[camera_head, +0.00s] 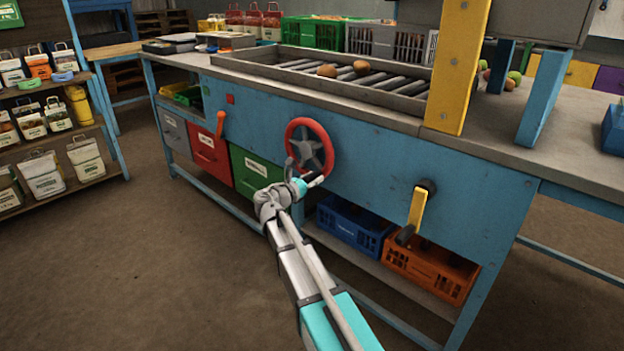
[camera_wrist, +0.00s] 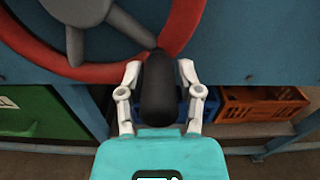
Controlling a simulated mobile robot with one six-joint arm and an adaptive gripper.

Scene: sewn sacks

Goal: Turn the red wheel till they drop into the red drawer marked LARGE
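The red wheel (camera_head: 310,148) with grey spokes is on the blue front of the bench. It also fills the top left of the wrist view (camera_wrist: 75,70). My gripper (camera_head: 308,182) is at the wheel's lower edge. In the wrist view its two pale fingers (camera_wrist: 160,75) close in on both sides of the wheel's black handle (camera_wrist: 158,95) and appear to touch it. The red drawer (camera_head: 208,155) sits left of the wheel, under an orange lever (camera_head: 220,124); its label is too small to read. Brown round items (camera_head: 327,71) lie on the roller tray (camera_head: 420,106).
A green drawer (camera_head: 252,172) and a grey drawer (camera_head: 174,133) flank the red one. A blue crate (camera_head: 352,228) and an orange crate (camera_head: 432,268) stand on the low shelf. A yellow crank (camera_head: 417,208) is to the right. The floor (camera_head: 150,260) in front is clear.

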